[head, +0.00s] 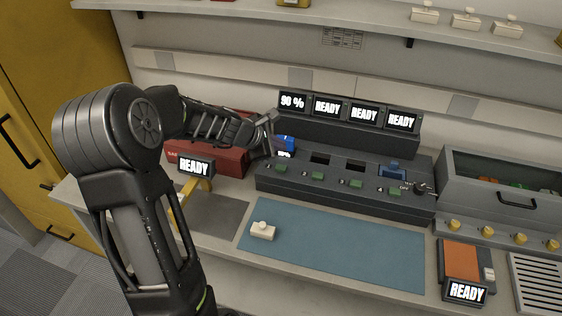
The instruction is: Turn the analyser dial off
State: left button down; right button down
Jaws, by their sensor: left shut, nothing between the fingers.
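A dark rotary dial (424,188) sits at the right end of the dark charging bank (345,205), with small lettering that seems to read OFF beside it. Which way its pointer faces is too small to tell, and I cannot tell if it is the analyser's dial. My left gripper (269,134) is shut and empty at the bank's left end, close to a blue unit (285,144) in the leftmost slot. I cannot tell if they touch. The gripper is well to the left of the dial. My right gripper is not in view.
Four screens behind the bank read 90 % and READY. A red case (220,160) stands behind my left arm. A blue mat (335,243) holds a small cream block (263,231). A grey bin (490,180) and orange device (461,257) are at right. A shelf runs above.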

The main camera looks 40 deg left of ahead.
aim_at(420, 189)
jog(key=k+j, duration=0.15)
jog(key=k, duration=0.85)
